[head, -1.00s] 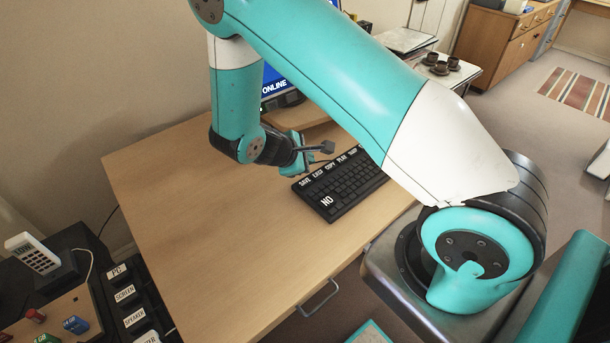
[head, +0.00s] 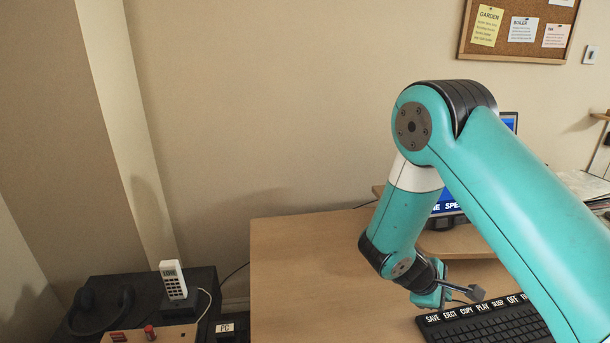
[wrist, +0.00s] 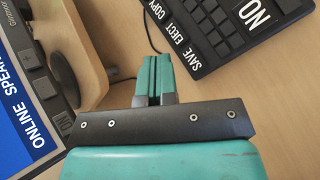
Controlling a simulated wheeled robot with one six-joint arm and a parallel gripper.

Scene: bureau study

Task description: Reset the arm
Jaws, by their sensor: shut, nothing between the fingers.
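My gripper (head: 462,294) hangs at the end of my bent teal arm, over the wooden desk (head: 320,270) and beside the black keyboard (head: 480,322). In the wrist view my gripper (wrist: 155,78) has its two teal fingers together with nothing between them. The keyboard (wrist: 215,30) lies to the right of the fingers there, with keys marked SAVE, EJECT and COPY and a large NO. The fingers look apart from the keyboard; their height above the desk is hard to tell.
A monitor (head: 448,203) stands behind my arm on a raised wooden shelf (head: 465,241). A white phone (head: 173,280) and black headphones (head: 100,312) are on a dark unit at the lower left. A cork board (head: 520,30) hangs on the wall. The desk's left part is clear.

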